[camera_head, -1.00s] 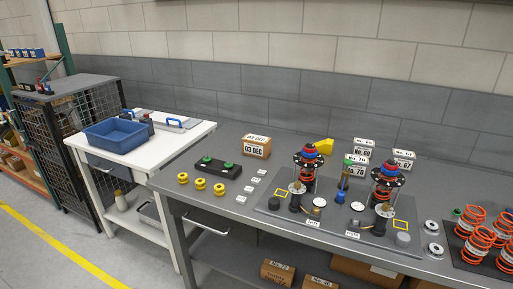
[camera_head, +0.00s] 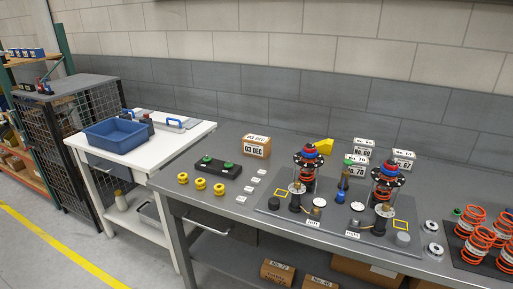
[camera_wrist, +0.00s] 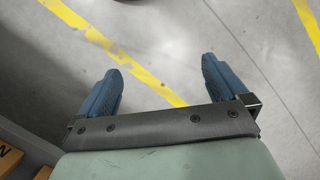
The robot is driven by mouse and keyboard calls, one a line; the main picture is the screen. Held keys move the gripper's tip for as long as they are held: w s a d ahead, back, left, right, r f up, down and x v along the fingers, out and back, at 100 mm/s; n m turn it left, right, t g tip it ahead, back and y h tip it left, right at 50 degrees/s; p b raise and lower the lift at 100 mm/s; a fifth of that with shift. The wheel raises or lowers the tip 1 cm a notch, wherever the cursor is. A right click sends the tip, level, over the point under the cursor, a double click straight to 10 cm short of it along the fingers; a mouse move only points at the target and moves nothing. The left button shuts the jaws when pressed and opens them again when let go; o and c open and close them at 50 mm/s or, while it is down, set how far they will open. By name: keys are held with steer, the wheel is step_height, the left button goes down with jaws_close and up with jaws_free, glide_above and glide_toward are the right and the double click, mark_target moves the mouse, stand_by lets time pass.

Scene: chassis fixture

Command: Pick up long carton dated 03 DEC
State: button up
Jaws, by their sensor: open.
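The long carton dated 03 DEC (camera_head: 256,147) is a brown box with white labels on its top and front. My gripper (camera_wrist: 160,80) shows only in the wrist view. Its two blue fingers are wide apart with nothing between them, above bare grey floor with yellow lines. The carton is not in the wrist view.
On the bench, the black block (camera_head: 218,168), yellow rings (camera_head: 200,184) and white tags stand in front of the carton. Two strut assemblies (camera_head: 308,170) and small numbered cartons (camera_head: 403,159) are to its right. A white table with a blue bin (camera_head: 115,133) is at left.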

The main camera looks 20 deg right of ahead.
steer(key=w+a+r+n+t+y, duration=0.15)
steer(key=w+a+r, duration=0.35)
steer(key=w, duration=0.6)
steer(key=w+a+r+n+t+y, duration=0.1)
steer(key=w+a+r+t, duration=0.35)
steer(key=w, duration=0.65)
steer(key=w+a+r+n+y, duration=0.1)
steer(key=w+a+r, duration=0.5)
steer(key=w, duration=0.5)
steer(key=w+a+r+t+y, duration=0.15)
steer(key=w+a+r, duration=0.35)
steer(key=w+r, duration=0.5)
steer(key=w+a+r+t+y, duration=0.15)
steer(key=w+a+r, duration=0.45)
steer(key=r, duration=0.8)
steer(key=w+a+r+t, duration=0.3)
steer(key=w+a+r, duration=0.2)
steer(key=w+r, duration=0.5)
step_height(320, 180, up, 14)
steer(key=m+g+h, duration=0.5)
steer(key=m+g, duration=0.1)
steer(key=m, duration=2.6)
glide_above(257, 138)
steer(key=s+d, duration=0.2)
steer(key=shift+s+x, duration=0.1)
steer(key=shift+x, duration=3.25)
steer(key=shift+s+x, duration=0.15)
steer(key=shift+x, duration=3.2)
